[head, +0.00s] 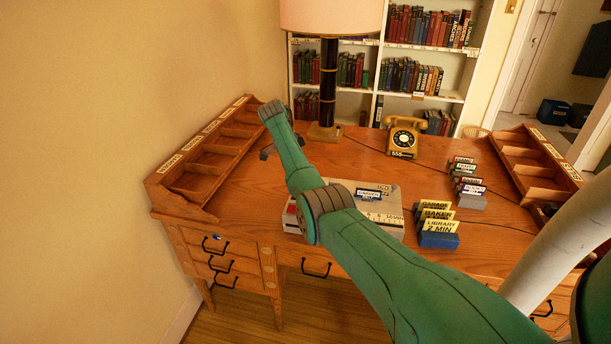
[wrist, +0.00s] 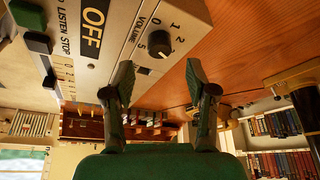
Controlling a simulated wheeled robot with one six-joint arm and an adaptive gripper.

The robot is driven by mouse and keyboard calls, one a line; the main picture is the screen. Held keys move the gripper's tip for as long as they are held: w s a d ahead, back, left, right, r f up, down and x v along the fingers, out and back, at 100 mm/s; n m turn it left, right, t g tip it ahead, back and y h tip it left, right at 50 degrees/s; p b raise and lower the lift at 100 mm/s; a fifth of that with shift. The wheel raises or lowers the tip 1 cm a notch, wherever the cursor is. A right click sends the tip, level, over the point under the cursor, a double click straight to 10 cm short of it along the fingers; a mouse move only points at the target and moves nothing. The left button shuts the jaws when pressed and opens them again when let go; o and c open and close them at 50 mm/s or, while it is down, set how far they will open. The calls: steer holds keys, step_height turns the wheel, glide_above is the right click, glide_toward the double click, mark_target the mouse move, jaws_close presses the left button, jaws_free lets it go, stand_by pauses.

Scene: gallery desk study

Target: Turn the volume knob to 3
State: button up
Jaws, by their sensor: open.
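The volume knob (wrist: 158,43) is a small round black knob on a pale beige device (wrist: 115,30). Its dial is marked VOLUME, with several digits around it; I cannot tell where its pointer stands. The wrist view also shows an OFF label and a slider scale on the device. My gripper (wrist: 160,67) is open, its two green fingertips apart, with the knob between and beyond them in the picture; contact is not visible. In the head view the device (head: 391,200) sits on the desk, partly behind my arm, and my gripper (head: 266,153) is small and dark above the desk's left part.
A lamp (head: 328,85) and a yellow telephone (head: 404,137) stand at the back of the desk (head: 260,205). Card holders (head: 438,240) stand right of the device. Slotted organisers flank the left (head: 205,165) and right (head: 530,170) edges. Bare wood lies left of the device.

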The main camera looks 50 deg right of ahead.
steer(key=v, duration=0.7)
steer(key=shift+f, duration=0.1)
stand_by(0.4)
